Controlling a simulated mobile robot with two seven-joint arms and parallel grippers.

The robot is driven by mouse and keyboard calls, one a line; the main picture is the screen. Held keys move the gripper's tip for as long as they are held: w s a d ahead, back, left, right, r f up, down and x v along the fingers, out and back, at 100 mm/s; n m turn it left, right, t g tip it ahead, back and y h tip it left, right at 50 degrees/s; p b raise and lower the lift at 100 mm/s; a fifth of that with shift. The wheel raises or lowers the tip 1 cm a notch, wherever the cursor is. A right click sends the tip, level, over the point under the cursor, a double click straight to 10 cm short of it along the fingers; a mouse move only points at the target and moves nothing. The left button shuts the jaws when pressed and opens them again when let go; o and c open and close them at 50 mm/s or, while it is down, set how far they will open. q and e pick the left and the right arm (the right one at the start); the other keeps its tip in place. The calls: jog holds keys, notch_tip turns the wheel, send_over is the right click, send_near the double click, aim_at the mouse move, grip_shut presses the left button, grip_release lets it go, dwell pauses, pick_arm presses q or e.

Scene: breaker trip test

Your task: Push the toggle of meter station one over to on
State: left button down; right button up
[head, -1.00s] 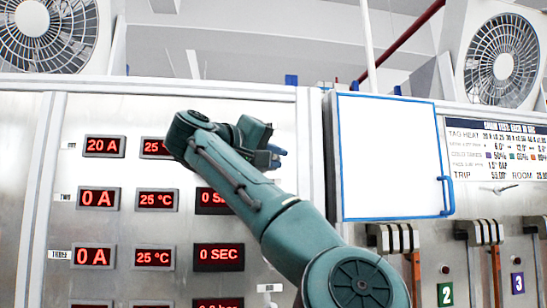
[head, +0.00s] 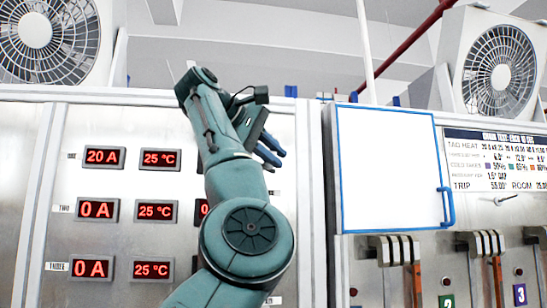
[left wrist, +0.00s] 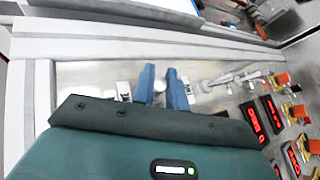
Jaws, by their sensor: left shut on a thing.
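The row-one meter readouts, 20 A (head: 104,158) and 25 °C (head: 160,159), glow red on the metal panel in the head view. My left gripper (head: 270,150) is at the panel's right part, to the right of these readouts, with its blue fingers close to the panel. In the left wrist view the two blue fingers (left wrist: 161,88) stand close together, with a small pale piece between them. It appears to be the toggle of meter station one, mostly hidden by the fingers; its position cannot be read. My right gripper is not in view.
More readouts for rows two (head: 98,210) and three (head: 91,268) sit below. A blue-framed white board (head: 388,165) with a blue handle stands to the right, above several levers. A metal lever (left wrist: 232,78) shows right of the fingers in the left wrist view.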

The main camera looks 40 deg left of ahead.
pick_arm(q)
jog(key=shift+a+r+n+g+h, duration=0.1)
jog(key=shift+r+n+g+h, duration=0.05)
jog(key=shift+n+g+h, duration=0.2)
dwell(0.5)
jog(key=c, duration=1.5)
grip_release()
jog(key=shift+r, duration=0.1)
jog(key=shift+o, duration=0.2)
jog(key=v, duration=1.3)
jog(key=shift+r, duration=0.15)
